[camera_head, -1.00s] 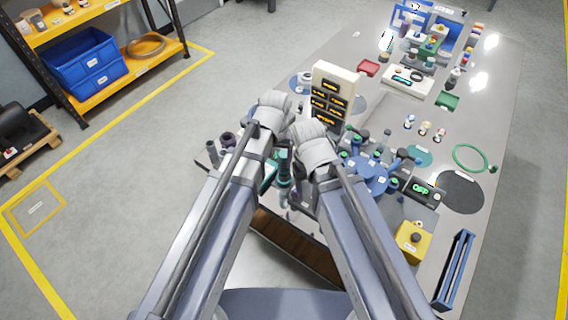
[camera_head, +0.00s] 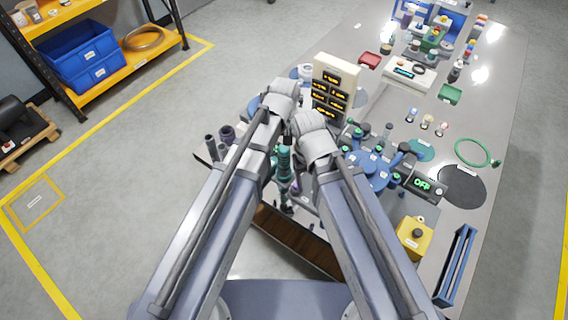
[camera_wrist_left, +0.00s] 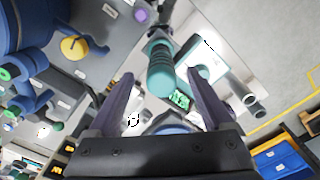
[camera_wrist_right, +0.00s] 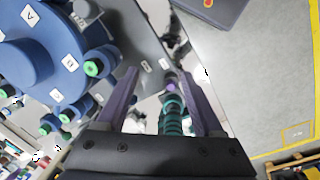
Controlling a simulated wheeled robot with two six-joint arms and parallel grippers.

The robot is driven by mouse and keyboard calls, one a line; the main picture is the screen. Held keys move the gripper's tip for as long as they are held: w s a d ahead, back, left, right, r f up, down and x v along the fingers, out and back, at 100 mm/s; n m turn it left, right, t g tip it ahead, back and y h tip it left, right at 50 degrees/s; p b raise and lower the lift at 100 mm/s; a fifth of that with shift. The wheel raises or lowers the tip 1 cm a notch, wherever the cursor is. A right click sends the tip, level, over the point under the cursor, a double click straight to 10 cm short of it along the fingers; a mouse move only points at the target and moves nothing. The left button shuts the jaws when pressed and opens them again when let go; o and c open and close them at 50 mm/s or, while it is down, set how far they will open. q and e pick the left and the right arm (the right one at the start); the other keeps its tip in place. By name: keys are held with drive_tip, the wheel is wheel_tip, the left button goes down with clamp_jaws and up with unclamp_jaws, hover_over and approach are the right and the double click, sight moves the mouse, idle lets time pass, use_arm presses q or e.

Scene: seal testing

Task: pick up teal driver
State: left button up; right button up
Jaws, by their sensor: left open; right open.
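The teal driver (camera_head: 284,160) shows between my two forearms in the head view, partly hidden by them. In the left wrist view a thick teal handle (camera_wrist_left: 160,72) lies between and beyond the fingertips of my left gripper (camera_wrist_left: 161,78); that gripper is open and not closed on it. In the right wrist view a ribbed teal shaft or handle (camera_wrist_right: 172,112) shows between the fingers of my right gripper (camera_wrist_right: 159,74), nearer the right finger. My right gripper is open. Whether any finger touches the teal piece cannot be told.
A blue round fixture (camera_head: 366,170) with green-tipped ports stands just right of the grippers. A cream display panel (camera_head: 333,86) stands behind them. A yellow button box (camera_head: 414,236) and a blue rack (camera_head: 456,266) are at the right front. Dark cylinders (camera_head: 227,134) stand left.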

sight(284, 163)
use_arm(q)
drive_tip(key=shift+w+a+f+b, duration=0.1)
drive_tip(key=shift+w+f+b, duration=0.1)
drive_tip(key=shift+f+b, duration=1.15)
drive_tip(key=shift+w+a+f+b, duration=0.1)
drive_tip(key=shift+w+f+b, duration=0.05)
drive_tip(key=shift+f+b, duration=1.15)
drive_tip(key=shift+r, duration=0.1)
clamp_jaws()
